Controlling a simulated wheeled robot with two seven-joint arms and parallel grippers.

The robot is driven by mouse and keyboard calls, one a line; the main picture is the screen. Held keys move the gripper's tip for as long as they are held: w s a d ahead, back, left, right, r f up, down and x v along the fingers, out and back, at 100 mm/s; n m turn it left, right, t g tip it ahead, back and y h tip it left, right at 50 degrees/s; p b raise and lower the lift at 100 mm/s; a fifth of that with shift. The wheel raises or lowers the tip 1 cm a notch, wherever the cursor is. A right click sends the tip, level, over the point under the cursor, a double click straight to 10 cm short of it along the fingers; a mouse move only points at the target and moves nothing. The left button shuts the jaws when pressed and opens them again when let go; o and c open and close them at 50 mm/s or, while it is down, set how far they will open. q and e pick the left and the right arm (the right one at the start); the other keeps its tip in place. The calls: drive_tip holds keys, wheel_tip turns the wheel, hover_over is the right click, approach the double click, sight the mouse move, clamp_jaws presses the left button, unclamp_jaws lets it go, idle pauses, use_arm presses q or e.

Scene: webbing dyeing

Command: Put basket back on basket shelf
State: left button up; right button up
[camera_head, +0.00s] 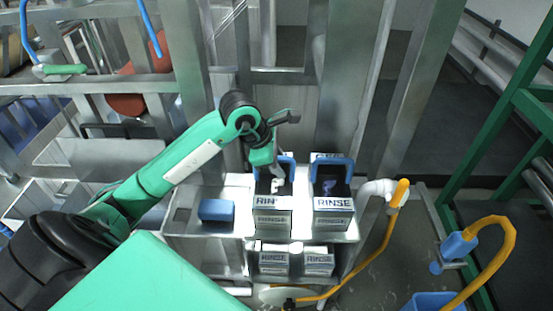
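A grey basket labelled RINSE (272,219), with a blue handle, stands on the upper level of a metal shelf (237,236). A second RINSE basket (334,205), also blue-handled, stands to its right on the same level. My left gripper (277,184) points down at the left basket, by its blue handle. The wrist partly hides that handle, and I cannot tell whether the fingers are open or closed on it. My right gripper is out of view.
Two more RINSE boxes (273,262) sit on the lower level. A blue block (216,210) lies left of the baskets. A white pipe (377,190) and yellow hose (387,243) stand right of the shelf. Metal posts rise behind it, and a green frame (497,120) stands at far right.

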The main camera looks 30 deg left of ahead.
use_arm(q)
drive_tip(key=shift+r, duration=0.2)
drive_tip(key=b+v, duration=0.3)
drive_tip(key=v, duration=0.8)
drive_tip(key=shift+s+r, duration=0.2)
drive_tip(key=shift+r, duration=0.15)
drive_tip(key=shift+a, duration=0.15)
